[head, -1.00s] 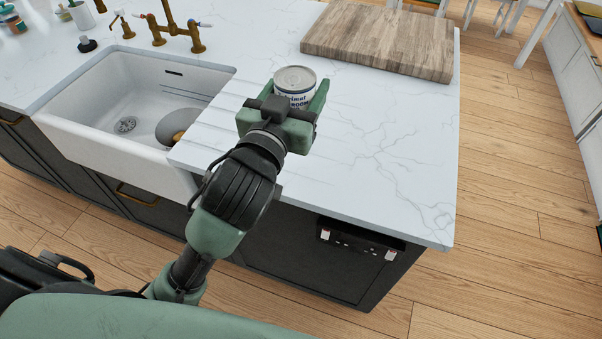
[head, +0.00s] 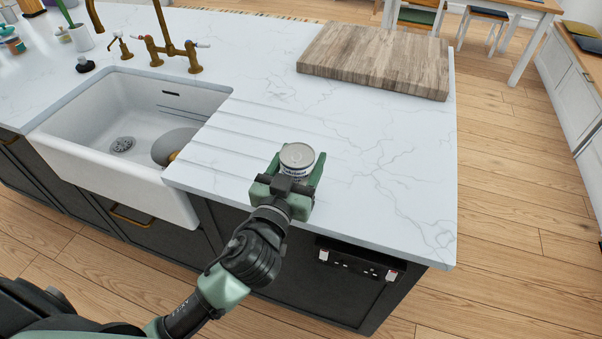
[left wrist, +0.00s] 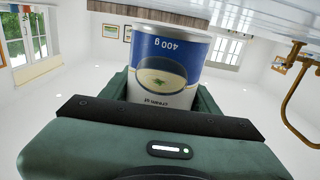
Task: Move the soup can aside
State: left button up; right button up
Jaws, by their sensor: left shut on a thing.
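The soup can (head: 297,157) has a grey metal lid and a label with dark lettering. My left gripper (head: 295,176) is shut on it, with a green finger on each side, near the front edge of the white marble counter (head: 400,165). In the left wrist view the can (left wrist: 166,62) shows a blue and white label with a bowl picture, upside down in that picture. It stands between the fingers of my left gripper (left wrist: 160,98). I cannot tell whether its base touches the counter. My right gripper is not in view.
A wooden chopping board (head: 376,60) lies at the back right of the counter. The white sink (head: 110,175) and brass tap (head: 170,50) are to the left. The counter right of the can is clear up to its edge. A black socket panel (head: 358,262) is on the cabinet front.

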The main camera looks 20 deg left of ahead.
pick_arm(q)
jog(key=shift+f+b, duration=0.35)
jog(key=shift+f, duration=1.65)
jog(key=shift+f, duration=0.2)
jog(key=o, duration=1.8)
jog(key=shift+c, duration=0.2)
